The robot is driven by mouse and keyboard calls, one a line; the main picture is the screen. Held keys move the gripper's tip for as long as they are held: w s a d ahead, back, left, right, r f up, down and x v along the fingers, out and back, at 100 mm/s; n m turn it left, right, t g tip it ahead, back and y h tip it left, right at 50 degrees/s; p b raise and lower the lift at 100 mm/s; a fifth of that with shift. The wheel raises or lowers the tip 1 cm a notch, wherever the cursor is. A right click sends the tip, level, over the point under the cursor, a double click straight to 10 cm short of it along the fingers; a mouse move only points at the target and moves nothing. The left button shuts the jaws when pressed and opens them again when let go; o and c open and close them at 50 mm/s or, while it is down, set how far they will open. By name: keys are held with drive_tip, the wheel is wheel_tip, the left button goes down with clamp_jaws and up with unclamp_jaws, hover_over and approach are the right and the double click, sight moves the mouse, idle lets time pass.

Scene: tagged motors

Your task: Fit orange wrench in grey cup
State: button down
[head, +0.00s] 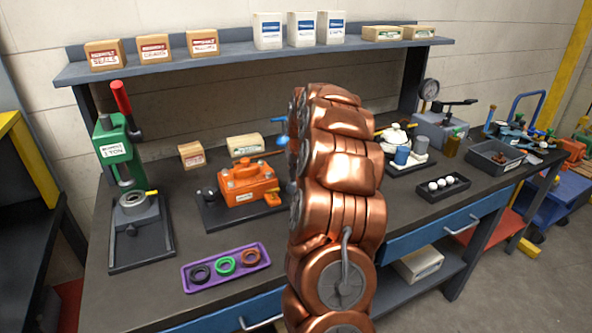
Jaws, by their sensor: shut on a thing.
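My copper-coloured arm rises through the middle of the head view and hides the bench behind it. My gripper is not visible; the arm covers its place. I cannot make out an orange wrench for sure; a small yellow-orange bar (382,127) shows just right of the arm, too small to name. I cannot single out the grey cup with certainty. Two small blue-grey cylinders (402,156) stand beside a white rounded item (396,134) on a dark tray right of the arm.
An orange motor (246,184) sits on a dark plate left of the arm. A purple tray (230,283) holds three rings in front. A green press (118,150) stands far left. A black tray (443,188) with white balls and a grey bin (496,158) are right.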

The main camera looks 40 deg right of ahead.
drive_tip(key=c, duration=1.1)
unclamp_jaws()
drive_tip(key=shift+r, duration=3)
drive_tip(key=v, duration=1.2)
